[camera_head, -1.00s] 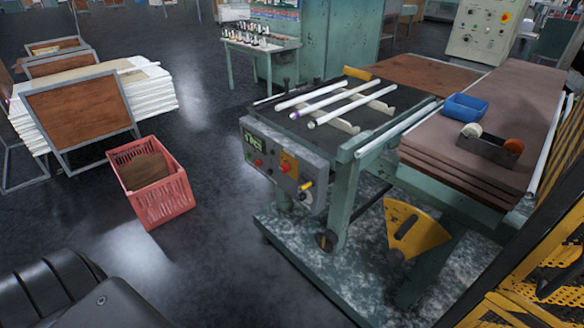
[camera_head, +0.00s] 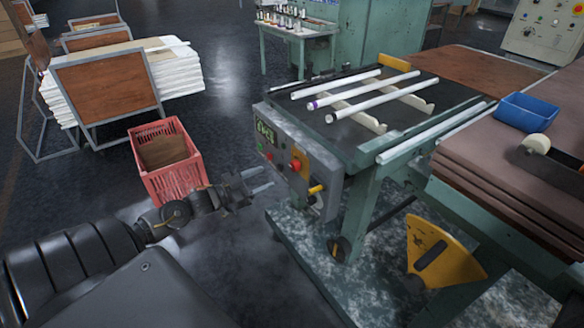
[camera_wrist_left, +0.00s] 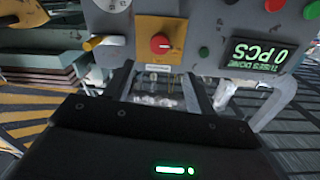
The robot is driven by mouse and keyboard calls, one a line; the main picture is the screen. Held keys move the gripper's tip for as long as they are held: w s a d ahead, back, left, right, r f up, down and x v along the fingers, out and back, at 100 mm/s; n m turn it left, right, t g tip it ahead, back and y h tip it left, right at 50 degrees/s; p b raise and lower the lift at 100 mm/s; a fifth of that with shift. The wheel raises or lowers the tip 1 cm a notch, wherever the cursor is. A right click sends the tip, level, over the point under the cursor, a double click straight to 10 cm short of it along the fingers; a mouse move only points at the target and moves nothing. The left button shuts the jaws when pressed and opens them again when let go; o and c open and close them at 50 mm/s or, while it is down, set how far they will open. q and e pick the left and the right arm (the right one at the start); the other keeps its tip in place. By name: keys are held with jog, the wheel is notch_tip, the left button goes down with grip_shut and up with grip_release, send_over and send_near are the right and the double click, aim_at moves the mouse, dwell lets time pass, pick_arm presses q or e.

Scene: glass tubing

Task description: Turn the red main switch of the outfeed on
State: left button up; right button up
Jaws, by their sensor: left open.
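The red main switch (camera_head: 296,165) is a round red knob on a yellow plate on the front of the outfeed's grey control panel. It also shows in the left wrist view (camera_wrist_left: 161,43), above and beyond the fingers. My left gripper (camera_head: 271,178) is open and empty, its two fingers pointing at the panel just left of the switch in the head view. In the left wrist view the gripper's fingers (camera_wrist_left: 158,88) stand apart, with the switch lined up roughly midway between them. The fingers look clear of the knob. My right gripper is not in view.
A green-lit counter display (camera_head: 265,132) and small buttons share the panel. A yellow-tipped lever (camera_head: 317,189) sticks out beside the switch. Glass tubes (camera_head: 360,103) lie on the outfeed table above. A red crate (camera_head: 175,182) stands on the floor behind my left arm.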

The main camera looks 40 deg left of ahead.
aim_at(292, 167)
pick_arm(q)
jog(key=x, duration=1)
jog(key=shift+w+d+f, duration=0.1)
jog(key=shift+w+d, duration=0.05)
jog(key=shift+w, duration=0.25)
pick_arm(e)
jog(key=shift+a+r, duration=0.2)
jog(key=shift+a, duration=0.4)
pick_arm(q)
jog(key=c, duration=1)
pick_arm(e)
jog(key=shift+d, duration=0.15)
